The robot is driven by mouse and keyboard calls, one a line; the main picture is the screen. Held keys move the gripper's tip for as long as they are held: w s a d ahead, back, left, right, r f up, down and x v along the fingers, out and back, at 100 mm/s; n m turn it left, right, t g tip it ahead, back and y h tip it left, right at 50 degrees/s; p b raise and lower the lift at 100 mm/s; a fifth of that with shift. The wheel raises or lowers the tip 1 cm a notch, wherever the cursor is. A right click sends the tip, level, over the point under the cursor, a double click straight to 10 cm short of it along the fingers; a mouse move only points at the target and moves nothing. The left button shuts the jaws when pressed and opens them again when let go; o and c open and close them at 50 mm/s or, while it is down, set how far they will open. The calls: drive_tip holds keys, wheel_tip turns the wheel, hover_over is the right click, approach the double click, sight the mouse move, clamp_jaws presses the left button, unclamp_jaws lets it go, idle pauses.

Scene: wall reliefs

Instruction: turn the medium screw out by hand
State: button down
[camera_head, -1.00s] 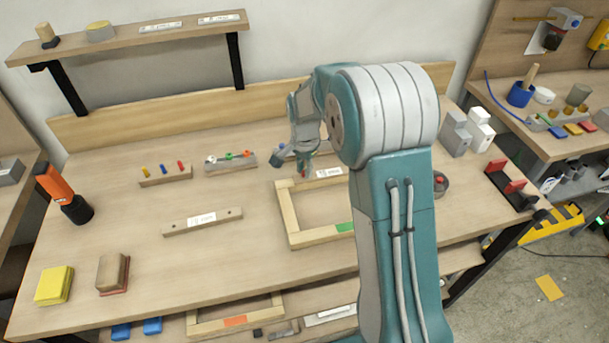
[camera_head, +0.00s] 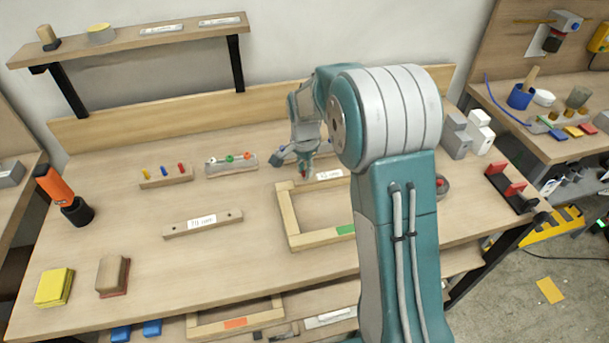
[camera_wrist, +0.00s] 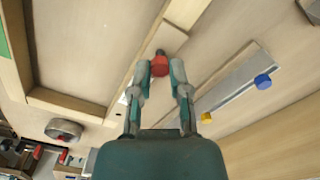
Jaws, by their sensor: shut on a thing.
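A screw with a red head (camera_wrist: 160,67) shows between my fingertips in the wrist view, with a short dark end beyond the head. My gripper (camera_wrist: 160,75) is shut on the red head. In the head view my gripper (camera_head: 303,172) points down at the left end of a pale wooden strip with a white label (camera_head: 328,175). The same strip (camera_wrist: 180,38) lies under the screw in the wrist view. I cannot tell how deep the screw sits in it.
A grey holder (camera_wrist: 235,85) with a blue knob and a yellow knob lies beside my gripper. A wooden frame (camera_head: 291,220) is just in front. Two more small racks (camera_head: 165,178) (camera_head: 230,168) and a labelled bar (camera_head: 203,224) stand left. The table's middle left is mostly clear.

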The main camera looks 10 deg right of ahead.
drive_tip(key=shift+r, duration=2)
drive_tip(key=shift+r, duration=0.9)
